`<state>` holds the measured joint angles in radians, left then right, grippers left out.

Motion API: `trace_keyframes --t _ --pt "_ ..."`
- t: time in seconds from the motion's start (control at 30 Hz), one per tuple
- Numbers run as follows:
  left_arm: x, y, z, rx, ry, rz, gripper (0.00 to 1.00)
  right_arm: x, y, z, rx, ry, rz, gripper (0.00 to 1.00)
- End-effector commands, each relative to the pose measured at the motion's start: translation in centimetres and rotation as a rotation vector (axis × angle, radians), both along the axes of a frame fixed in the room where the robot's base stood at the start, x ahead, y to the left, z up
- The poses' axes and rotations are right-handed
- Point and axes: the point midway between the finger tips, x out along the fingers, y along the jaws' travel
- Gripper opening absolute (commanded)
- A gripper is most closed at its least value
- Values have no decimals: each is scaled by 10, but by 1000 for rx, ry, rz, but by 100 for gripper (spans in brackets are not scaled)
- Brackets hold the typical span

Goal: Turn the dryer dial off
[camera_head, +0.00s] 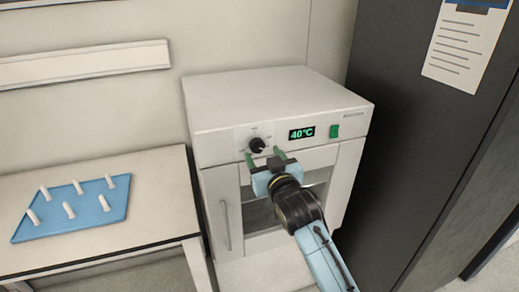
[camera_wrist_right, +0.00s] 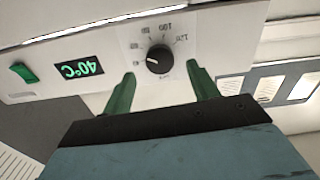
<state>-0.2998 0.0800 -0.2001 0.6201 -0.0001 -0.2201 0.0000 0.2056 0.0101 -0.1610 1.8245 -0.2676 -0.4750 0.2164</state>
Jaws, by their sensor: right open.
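The dryer (camera_head: 280,100) is a white box with a front door, a green-lit display reading 40°C (camera_head: 302,133) and a black round dial (camera_head: 257,145) on its front panel. In the right wrist view the dial (camera_wrist_right: 159,59) shows with a printed scale around it, just beyond my fingertips. My right gripper (camera_head: 264,157) is in front of the panel at the dial, with its green fingers apart. In the right wrist view the fingers (camera_wrist_right: 161,80) stand either side of the dial's line, and nothing is between them. My left gripper is out of view.
A green switch (camera_head: 334,131) sits right of the display. The door has a vertical handle (camera_head: 225,225) at left. A table (camera_head: 160,190) at left bears a blue rack (camera_head: 85,213) with several white pegs. A dark cabinet (camera_head: 430,130) stands close on the right.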

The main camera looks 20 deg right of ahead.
Motion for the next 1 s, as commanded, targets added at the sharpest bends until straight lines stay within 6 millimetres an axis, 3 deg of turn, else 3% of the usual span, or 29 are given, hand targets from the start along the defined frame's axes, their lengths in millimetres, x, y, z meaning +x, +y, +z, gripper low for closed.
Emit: trace_keyframes --t 0.23,0.67,1.0 --pt "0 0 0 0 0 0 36 31 1 0 0 0 0 59" --pt "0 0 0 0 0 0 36 38 1 0 0 0 0 58" --pt "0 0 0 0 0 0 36 37 1 0 0 0 1 15"
